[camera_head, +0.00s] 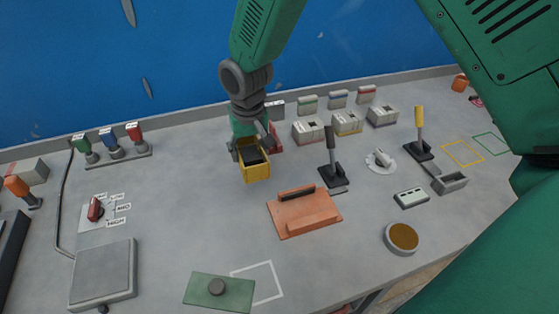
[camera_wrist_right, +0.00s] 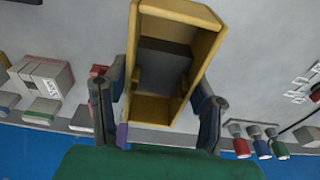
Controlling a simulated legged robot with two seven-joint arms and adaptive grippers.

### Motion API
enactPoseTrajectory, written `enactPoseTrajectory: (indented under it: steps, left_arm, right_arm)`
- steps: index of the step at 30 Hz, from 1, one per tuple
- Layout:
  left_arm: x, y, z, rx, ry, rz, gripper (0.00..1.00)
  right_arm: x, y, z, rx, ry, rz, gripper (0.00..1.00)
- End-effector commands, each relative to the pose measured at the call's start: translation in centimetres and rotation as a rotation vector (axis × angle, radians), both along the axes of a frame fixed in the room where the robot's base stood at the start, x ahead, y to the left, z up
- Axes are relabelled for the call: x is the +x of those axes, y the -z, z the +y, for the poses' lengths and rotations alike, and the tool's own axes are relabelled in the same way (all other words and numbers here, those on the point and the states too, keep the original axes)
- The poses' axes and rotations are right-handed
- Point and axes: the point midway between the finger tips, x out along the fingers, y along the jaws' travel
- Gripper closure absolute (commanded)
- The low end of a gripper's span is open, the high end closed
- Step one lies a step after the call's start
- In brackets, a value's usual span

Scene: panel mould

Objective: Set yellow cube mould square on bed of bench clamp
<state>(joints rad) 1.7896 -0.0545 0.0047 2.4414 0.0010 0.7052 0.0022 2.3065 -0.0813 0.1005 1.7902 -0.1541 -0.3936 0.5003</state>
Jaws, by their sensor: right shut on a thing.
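The yellow cube mould (camera_head: 256,173) is an open yellow box with a dark interior. My right gripper (camera_head: 251,142) is shut on it left of the bench's middle. In the right wrist view the mould (camera_wrist_right: 148,30) sits between the two fingers (camera_wrist_right: 158,100), its open side facing the camera. Whether it touches the bench top is hard to tell. A terracotta block (camera_head: 305,214) with a dark bar, and a black-handled lever (camera_head: 331,170), stand right of the mould. A yellow-handled lever (camera_head: 420,135) stands beside a small grey trough (camera_head: 450,183). Which is the bench clamp is unclear. My left gripper is out of view.
Several labelled boxes (camera_head: 308,131) stand along the back. Coloured-handled valves (camera_head: 112,143) and a grey plate (camera_head: 103,272) are at left. A green plate (camera_head: 218,291) lies at the front, and a round dish (camera_head: 401,238) at right. Bare bench surrounds the mould's left and front.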

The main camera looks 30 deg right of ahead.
Motion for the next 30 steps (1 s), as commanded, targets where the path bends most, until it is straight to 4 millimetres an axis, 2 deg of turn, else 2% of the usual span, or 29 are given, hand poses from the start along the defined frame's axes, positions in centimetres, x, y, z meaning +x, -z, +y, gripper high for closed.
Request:
enactPoseTrajectory:
  steps: [3,6,11,18,26,27,28,30]
  left_arm:
    - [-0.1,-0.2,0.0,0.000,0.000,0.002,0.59]
    - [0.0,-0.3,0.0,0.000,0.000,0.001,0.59]
    - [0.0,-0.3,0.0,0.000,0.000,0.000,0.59]
    - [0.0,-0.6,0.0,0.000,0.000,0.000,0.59]
    - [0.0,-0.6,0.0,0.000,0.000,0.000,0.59]
    - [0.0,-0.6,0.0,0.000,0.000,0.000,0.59]
    - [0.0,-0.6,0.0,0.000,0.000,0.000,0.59]
    - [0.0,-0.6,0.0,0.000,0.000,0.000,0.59]
  right_arm:
    - [0.2,2.6,0.3,-0.003,-0.002,0.007,0.89]
    - [0.4,4.2,0.4,-0.004,-0.001,0.007,0.89]
    - [0.4,5.2,0.6,-0.005,-0.001,0.004,0.89]
    - [0.3,8.4,0.3,-0.003,-0.002,0.006,0.89]
    - [0.4,8.7,0.1,0.000,0.000,0.003,0.89]
    - [0.4,8.7,0.2,-0.001,-0.001,0.004,0.35]
    - [0.4,8.7,0.2,-0.002,-0.001,0.005,0.28]
    - [0.4,8.7,0.3,-0.003,-0.001,0.005,0.28]
